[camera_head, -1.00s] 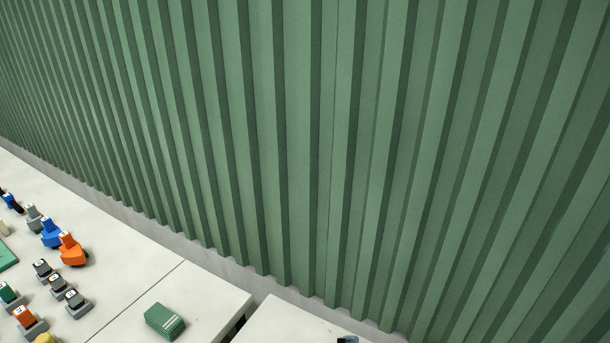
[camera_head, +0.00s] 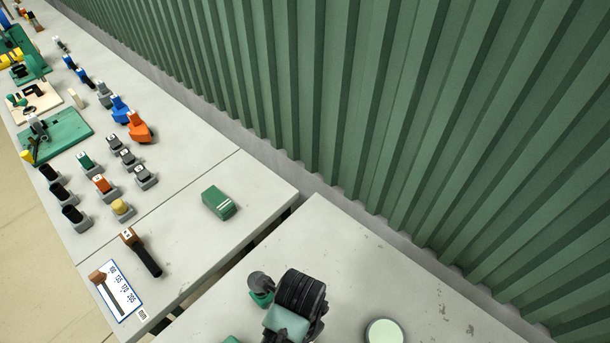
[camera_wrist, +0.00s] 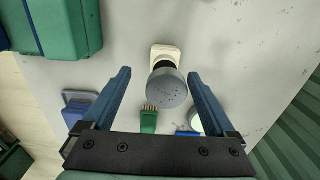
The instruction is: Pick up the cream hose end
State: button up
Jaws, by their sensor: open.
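In the wrist view my gripper (camera_wrist: 160,73) is open, with its two blue fingers spread apart. A small cream piece (camera_wrist: 165,51) with a dark neck and a round grey head (camera_wrist: 168,88) shows between and beyond the fingers, over the pale table. I see no contact between the fingers and it. I cannot tell whether this is the cream hose end; no hose is clearly visible. I cannot make out my fingertips in the head view.
In the wrist view, a green box (camera_wrist: 65,25) stands upper left, with a green brush-like piece (camera_wrist: 149,120) below. In the head view, a pale round disc (camera_head: 385,332) lies on the near table. A green block (camera_head: 218,202) and several tools stand on tables beside the green ribbed wall (camera_head: 400,120).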

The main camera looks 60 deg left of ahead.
jog(key=shift+w+f+p, duration=0.2)
jog(key=shift+f+p, duration=0.05)
jog(key=shift+f, duration=1)
jog(key=shift+w+f+p, duration=0.15)
jog(key=shift+f+p, duration=0.05)
jog(key=shift+f, duration=1.05)
jog(key=shift+c, duration=0.3)
grip_shut()
